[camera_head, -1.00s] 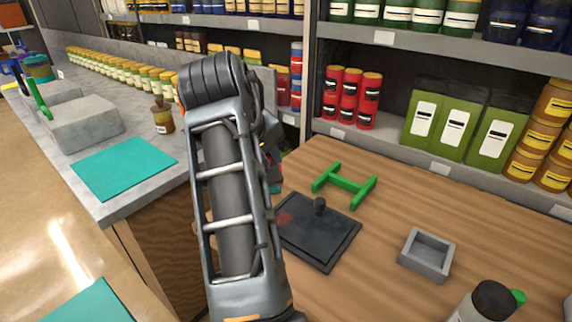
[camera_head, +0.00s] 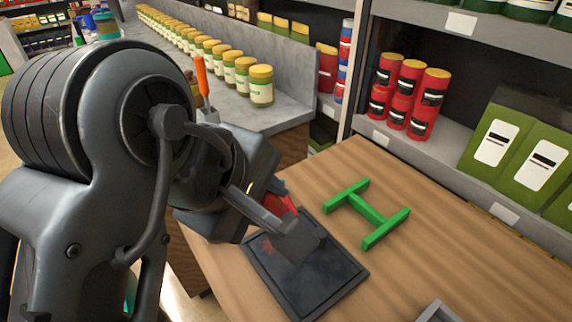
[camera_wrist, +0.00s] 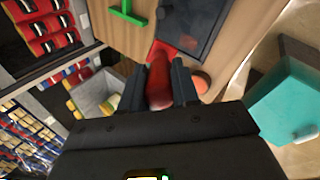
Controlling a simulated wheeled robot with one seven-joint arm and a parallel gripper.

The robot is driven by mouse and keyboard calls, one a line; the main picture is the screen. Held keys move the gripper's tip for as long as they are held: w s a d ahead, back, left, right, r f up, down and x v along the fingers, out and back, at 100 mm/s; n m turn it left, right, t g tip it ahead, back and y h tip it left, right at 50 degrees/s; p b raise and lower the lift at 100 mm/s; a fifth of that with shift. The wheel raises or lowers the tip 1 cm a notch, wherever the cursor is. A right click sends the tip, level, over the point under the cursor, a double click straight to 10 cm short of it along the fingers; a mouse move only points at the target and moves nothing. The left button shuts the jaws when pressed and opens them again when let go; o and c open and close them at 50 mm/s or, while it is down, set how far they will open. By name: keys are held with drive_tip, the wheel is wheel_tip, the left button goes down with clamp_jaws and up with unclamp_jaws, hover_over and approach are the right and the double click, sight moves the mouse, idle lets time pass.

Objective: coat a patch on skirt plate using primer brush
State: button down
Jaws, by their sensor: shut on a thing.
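The skirt plate (camera_head: 325,285) is a dark square plate lying flat on the wooden table. A dull red patch shows at its left side, partly behind my gripper. My gripper (camera_head: 290,225) is over the plate's upper left part. In the wrist view my gripper (camera_wrist: 160,82) is shut on the primer brush (camera_wrist: 160,88), whose red handle shows between the fingers. The plate (camera_wrist: 200,22) is just beyond the fingertips there. The brush's tip is hard to make out, and I cannot tell whether it touches the plate.
A green H-shaped stand (camera_head: 367,213) lies right of the plate. A grey open box (camera_head: 438,312) sits at the lower edge. Shelves with red cans (camera_head: 420,103) and green packs (camera_head: 495,143) stand behind. A grey counter with several yellow-lidded jars (camera_head: 261,88) is at back left.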

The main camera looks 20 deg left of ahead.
drive_tip(key=shift+s+d+f, duration=0.15)
drive_tip(key=shift+d, duration=0.2)
drive_tip(key=shift+f, duration=0.15)
wheel_tip(320, 180, down, 5)
drive_tip(key=b, duration=0.5)
drive_tip(key=shift+r, duration=0.2)
